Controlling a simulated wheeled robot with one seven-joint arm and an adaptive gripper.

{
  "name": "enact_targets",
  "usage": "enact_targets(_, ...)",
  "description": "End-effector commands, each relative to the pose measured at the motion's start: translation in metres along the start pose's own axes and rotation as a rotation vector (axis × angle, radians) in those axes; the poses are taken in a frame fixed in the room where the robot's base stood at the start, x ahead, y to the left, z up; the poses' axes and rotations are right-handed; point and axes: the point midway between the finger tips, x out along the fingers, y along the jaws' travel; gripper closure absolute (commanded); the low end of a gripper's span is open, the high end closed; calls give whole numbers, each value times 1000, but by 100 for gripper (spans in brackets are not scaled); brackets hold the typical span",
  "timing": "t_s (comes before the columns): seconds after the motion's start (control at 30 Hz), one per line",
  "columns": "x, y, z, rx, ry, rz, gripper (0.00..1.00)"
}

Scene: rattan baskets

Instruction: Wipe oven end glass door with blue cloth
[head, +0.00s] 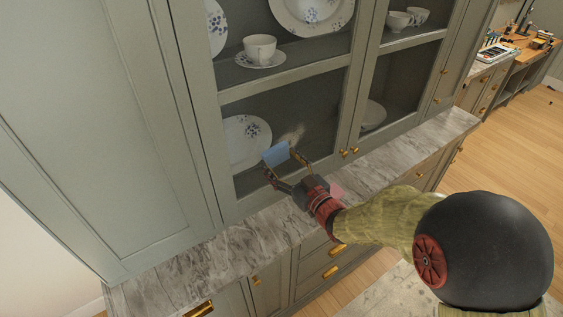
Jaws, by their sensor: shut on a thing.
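The blue cloth (276,154) is a small flat piece held between the fingers of my gripper (280,162). My gripper is shut on it, in front of the lower part of a cabinet's glass door (318,106). The cloth is close to the glass; I cannot tell whether it touches. A pale smudge (293,133) shows on the glass just above and to the right of the cloth. The door has a grey-green frame and small brass knobs (348,153). No oven is recognisable in this view.
Behind the glass are plates (246,138) and a cup on a saucer (260,49). A grey marble counter (235,248) runs under the cabinet, with brass-handled drawers below. A workbench with tools (522,45) stands at the back right. The wooden floor (515,135) at right is clear.

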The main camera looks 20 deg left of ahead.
Motion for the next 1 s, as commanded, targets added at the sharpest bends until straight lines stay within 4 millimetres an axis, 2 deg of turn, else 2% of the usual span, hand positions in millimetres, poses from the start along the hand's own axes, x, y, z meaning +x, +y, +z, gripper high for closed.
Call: enact_targets(1.0, 17, 0, 0, 0, 0, 0, 53)
